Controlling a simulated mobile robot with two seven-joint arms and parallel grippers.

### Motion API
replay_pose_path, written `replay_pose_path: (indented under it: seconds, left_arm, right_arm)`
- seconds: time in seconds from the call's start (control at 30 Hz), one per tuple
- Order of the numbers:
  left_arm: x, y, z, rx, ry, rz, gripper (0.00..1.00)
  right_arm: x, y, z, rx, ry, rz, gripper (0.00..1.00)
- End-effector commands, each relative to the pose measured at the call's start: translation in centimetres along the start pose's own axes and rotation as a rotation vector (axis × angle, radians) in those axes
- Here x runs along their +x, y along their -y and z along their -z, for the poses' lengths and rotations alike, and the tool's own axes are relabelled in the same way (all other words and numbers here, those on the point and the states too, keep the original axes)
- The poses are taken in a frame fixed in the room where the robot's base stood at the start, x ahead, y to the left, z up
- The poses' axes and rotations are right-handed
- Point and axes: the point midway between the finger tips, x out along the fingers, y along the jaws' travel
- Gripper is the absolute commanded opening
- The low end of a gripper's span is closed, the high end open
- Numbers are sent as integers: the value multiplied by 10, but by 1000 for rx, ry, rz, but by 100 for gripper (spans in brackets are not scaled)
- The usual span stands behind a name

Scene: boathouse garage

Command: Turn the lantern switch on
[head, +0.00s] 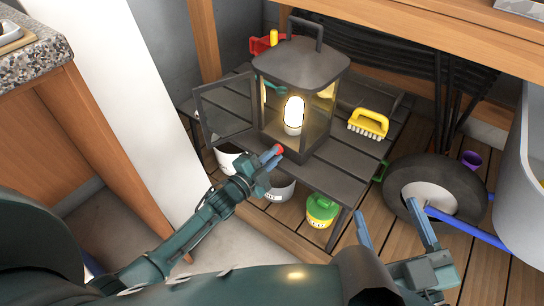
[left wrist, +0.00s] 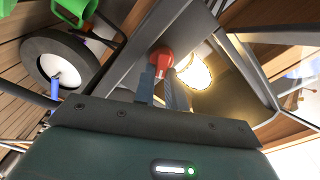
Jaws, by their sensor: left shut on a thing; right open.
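The dark metal lantern (head: 301,66) stands on the slatted dark table, its glass door (head: 224,107) swung open to the left. The bulb (head: 293,115) inside glows bright; its light also shows in the left wrist view (left wrist: 194,70). A red switch (head: 278,149) sits low on the lantern's front edge. My left gripper (head: 271,155) is shut on this red switch, seen between the fingertips in the left wrist view (left wrist: 160,60). My right gripper (head: 393,231) is open and empty, at the lower right above the floor.
The dark slatted table (head: 340,166) carries a yellow brush (head: 368,123) right of the lantern and a red item (head: 262,44) behind it. White pots and a green-yellow container (head: 321,210) are beneath. A wheel (head: 434,192) with a blue bar stands right. A granite counter (head: 32,48) is at left.

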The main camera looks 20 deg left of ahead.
Motion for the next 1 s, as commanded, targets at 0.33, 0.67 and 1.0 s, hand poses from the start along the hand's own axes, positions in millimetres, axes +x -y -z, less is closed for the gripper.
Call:
replay_pose_path:
  seconds: [0.33,0.67,1.0]
  left_arm:
    - [0,-1,0,2,1,-2,28]
    - [-1,0,0,0,1,-1,35]
    - [-55,1,1,0,3,-5,35]
  right_arm:
    - [0,0,1,0,-2,0,68]
    - [0,0,2,-1,-3,-1,68]
    - [2,-5,13,-48,0,-3,68]
